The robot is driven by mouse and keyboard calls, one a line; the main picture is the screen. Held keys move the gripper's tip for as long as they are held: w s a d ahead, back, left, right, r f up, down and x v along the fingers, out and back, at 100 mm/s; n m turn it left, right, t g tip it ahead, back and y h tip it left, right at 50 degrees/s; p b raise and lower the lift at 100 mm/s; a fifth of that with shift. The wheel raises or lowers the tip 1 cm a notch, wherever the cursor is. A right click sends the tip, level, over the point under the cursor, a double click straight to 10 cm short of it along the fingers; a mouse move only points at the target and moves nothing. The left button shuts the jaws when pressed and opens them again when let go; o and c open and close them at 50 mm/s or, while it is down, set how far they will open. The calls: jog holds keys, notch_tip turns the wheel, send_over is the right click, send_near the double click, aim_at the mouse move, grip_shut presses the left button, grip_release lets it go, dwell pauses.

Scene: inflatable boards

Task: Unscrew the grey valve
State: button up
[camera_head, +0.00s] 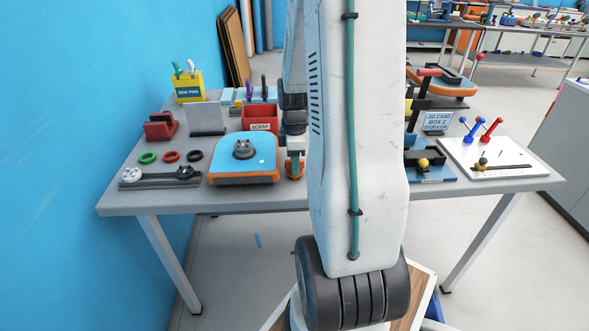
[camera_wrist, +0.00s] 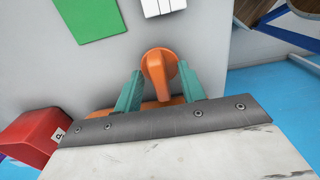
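The grey valve (camera_head: 243,149) appears to be the round grey fitting upright on a blue board with an orange rim (camera_head: 232,180), in the head view. My gripper (camera_head: 294,160) is low over the table, just right of this board and partly hidden by my arm. In the wrist view its two green fingers (camera_wrist: 160,75) are spread. A rounded orange part (camera_wrist: 160,63) shows between and just beyond their tips; I cannot tell whether they touch it. The grey valve is not visible in the wrist view.
A red scrap box (camera_head: 260,117) stands behind the board, and it also shows in the wrist view (camera_wrist: 33,138). Green, red and black rings (camera_head: 171,156) lie to the left. A white board with levers (camera_head: 487,158) is at the right. The table's front edge is close to the board.

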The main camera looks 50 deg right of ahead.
grip_shut()
jog(key=shift+r, duration=0.1)
